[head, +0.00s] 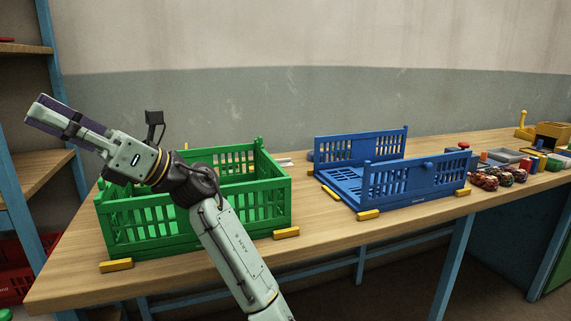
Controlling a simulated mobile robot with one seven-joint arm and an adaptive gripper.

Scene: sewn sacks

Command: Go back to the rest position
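I cannot tell whether the fingers are apart or together. I see no sack hanging from it. My arm crosses in front of the green crate and hides part of its front wall and inside.
A blue crate (412,190) with a lowered side stands right of the green one on the wooden table (330,222). Small yellow blocks (368,215) sit at the crate corners. Patterned sacks (484,181) and trays lie at the far right. Blue shelving (62,80) stands close on the left.

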